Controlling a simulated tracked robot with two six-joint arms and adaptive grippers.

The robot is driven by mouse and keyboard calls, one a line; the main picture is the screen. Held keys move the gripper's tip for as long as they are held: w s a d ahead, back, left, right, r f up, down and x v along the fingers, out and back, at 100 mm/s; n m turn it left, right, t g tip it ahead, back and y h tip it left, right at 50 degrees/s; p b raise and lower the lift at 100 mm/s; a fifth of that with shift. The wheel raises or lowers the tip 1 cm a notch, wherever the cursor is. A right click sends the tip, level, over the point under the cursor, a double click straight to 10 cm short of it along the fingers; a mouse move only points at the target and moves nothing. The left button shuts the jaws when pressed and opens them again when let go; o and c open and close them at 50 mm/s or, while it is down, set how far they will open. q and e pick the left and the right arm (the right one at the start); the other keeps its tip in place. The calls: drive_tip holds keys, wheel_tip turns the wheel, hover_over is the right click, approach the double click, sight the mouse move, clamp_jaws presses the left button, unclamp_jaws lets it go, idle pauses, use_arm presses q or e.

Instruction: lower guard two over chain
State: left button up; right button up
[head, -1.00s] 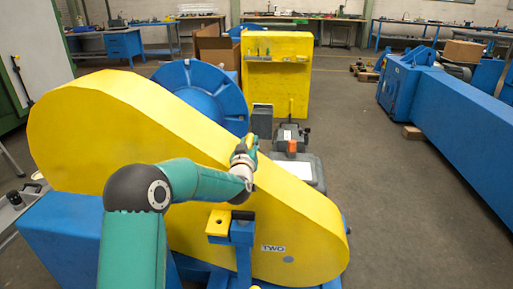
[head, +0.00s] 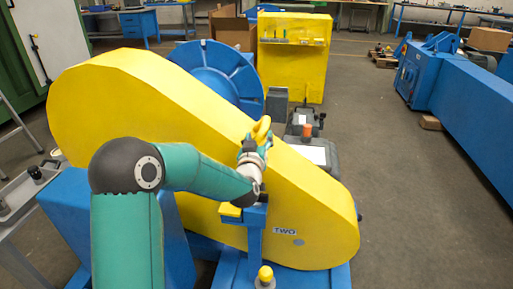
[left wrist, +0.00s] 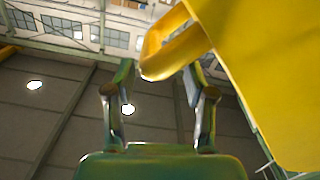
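The large yellow guard two (head: 185,120), marked "TWO", stands slanting down to the right in the head view. It hides any chain behind it. A yellow loop handle (head: 261,129) shows near its sloping upper edge. My left gripper (head: 257,145) is at this handle. In the left wrist view the handle (left wrist: 172,55) reaches between the tips of the left gripper (left wrist: 158,80), beside the yellow guard sheet (left wrist: 265,70). The fingers are apart, with a visible gap at the left finger. My right gripper is in neither view.
A blue post with a yellow block (head: 231,212) stands in front of the guard. A yellow knob (head: 265,274) is at the bottom. A blue flanged disc (head: 215,72) and a grey machine (head: 310,152) stand behind. Floor (head: 400,180) is clear at right.

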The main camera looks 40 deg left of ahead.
use_arm(q)
drive_tip(key=v, duration=0.5)
idle(0.4)
